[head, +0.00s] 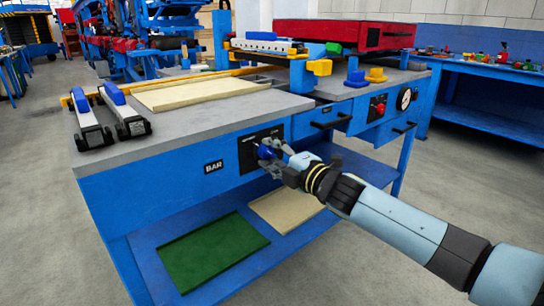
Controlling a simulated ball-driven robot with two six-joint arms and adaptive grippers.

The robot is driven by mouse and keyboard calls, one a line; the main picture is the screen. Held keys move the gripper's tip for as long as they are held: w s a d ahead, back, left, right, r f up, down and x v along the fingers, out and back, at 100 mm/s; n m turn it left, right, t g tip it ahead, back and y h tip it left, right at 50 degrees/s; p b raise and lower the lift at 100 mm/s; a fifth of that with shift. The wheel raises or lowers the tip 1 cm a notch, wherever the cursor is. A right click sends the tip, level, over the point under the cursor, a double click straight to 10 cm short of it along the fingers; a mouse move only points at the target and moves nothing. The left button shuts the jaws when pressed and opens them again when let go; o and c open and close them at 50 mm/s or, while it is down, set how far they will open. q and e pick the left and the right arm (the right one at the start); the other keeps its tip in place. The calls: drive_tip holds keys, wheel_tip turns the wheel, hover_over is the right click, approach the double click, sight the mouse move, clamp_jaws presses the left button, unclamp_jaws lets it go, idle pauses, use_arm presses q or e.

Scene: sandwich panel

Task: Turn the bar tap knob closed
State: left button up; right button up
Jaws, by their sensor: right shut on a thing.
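The fingers hide part of the knob and of the plate, so the knob's turn angle is hard to read. My left gripper does not show.
The grey bench top (200,118) carries a cream panel (195,92) and two clamp-like tools (125,115). A red knob (378,108) and a round gauge (404,98) are further right on the front. A green panel (212,250) lies on the lower shelf.

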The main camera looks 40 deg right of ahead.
drive_tip(key=shift+f, duration=0.1)
idle(0.3)
drive_tip(key=o, duration=1.1)
drive_tip(key=shift+o, duration=0.2)
drive_tip(key=s, duration=1.2)
drive_tip(key=shift+d, duration=0.45)
